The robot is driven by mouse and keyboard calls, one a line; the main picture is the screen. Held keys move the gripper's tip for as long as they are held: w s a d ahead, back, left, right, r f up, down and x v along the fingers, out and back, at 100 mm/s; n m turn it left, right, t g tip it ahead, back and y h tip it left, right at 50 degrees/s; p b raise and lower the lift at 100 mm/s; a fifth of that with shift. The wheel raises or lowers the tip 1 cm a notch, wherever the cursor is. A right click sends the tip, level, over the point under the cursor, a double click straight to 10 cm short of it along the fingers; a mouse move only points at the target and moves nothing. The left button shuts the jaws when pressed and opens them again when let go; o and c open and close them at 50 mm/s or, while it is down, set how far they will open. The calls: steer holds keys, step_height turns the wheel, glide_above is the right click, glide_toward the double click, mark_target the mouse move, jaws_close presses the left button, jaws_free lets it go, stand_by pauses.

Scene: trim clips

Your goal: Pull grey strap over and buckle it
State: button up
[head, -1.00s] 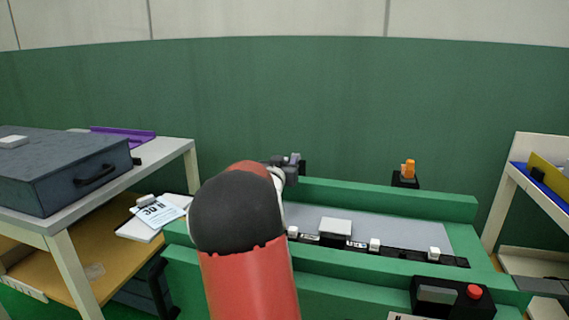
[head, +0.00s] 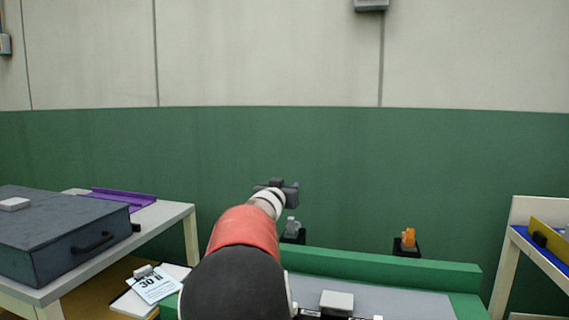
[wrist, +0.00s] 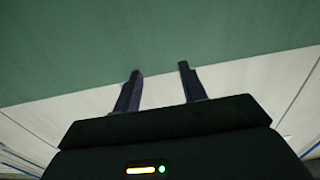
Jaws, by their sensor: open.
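My gripper (head: 280,188) is raised above the back edge of the green bench in the head view. In the wrist view its two fingers (wrist: 160,76) stand apart with nothing between them, facing the green and pale wall. A grey piece (head: 292,226) stands in a black holder behind the bench, just below my gripper and apart from it. It may be the grey strap's end, but I cannot tell. An orange piece (head: 408,238) stands in a similar holder further right. No buckle can be clearly made out; the front of the bench is cut off.
The green bench rail (head: 380,268) borders a grey bed with a white block (head: 337,302). A dark case (head: 60,240) lies on the left table, with a purple tray (head: 122,199) behind it. A shelf with a yellow bin (head: 550,232) stands right.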

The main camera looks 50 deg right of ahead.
step_height(320, 180, up, 6)
steer(key=shift+r, duration=0.15)
steer(key=shift+a, duration=0.1)
stand_by(0.6)
